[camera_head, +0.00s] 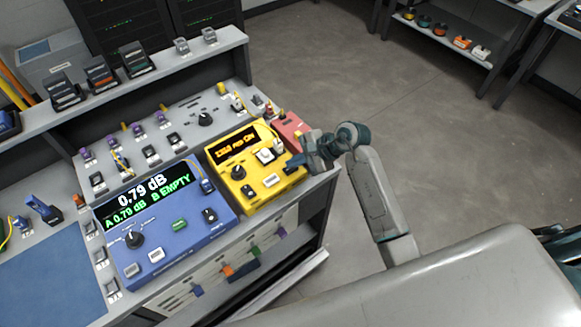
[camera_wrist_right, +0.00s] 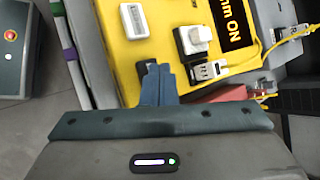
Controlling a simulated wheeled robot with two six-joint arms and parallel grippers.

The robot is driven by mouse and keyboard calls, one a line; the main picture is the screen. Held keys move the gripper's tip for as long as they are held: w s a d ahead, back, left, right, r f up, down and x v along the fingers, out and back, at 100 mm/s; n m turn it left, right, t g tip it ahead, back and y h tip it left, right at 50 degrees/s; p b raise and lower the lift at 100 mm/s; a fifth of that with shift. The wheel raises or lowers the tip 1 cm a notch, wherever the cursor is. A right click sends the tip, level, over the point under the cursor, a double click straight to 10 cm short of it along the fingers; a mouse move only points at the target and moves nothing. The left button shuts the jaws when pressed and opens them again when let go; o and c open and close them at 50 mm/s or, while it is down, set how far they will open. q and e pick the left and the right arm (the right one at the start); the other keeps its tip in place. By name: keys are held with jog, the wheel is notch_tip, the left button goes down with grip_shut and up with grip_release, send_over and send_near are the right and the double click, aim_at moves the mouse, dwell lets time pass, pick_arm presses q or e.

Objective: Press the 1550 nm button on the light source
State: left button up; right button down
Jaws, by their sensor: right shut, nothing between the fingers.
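The yellow light source (camera_head: 222,155) stands on the bench with a lit display (camera_head: 238,146) that seems to read 1310 nm ON. It also shows in the right wrist view (camera_wrist_right: 160,20), with a white button (camera_wrist_right: 133,20), a larger white block (camera_wrist_right: 194,40) and a dark piece (camera_wrist_right: 144,68) by the fingertips. I cannot read which control is 1550 nm. My right gripper (camera_head: 290,161) is shut and empty at the light source's right edge. Its fingertips (camera_wrist_right: 156,72) point at the panel beside the dark piece; contact is unclear. My left gripper is out of view.
A blue power meter (camera_head: 200,236) showing 0.79 dB stands left of the light source. A red box (camera_head: 290,128) sits behind my right gripper. A yellow fibre (camera_wrist_right: 258,60) runs beside the display. Open floor (camera_head: 330,70) lies right of the bench.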

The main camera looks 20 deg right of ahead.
jog(key=shift+f, duration=0.2)
jog(key=shift+r, duration=0.15)
dwell(0.4)
jog(key=shift+r, duration=0.7)
jog(key=shift+r, duration=0.1)
jog(key=shift+r+p, duration=1.15)
jog(key=shift+r, duration=1.3)
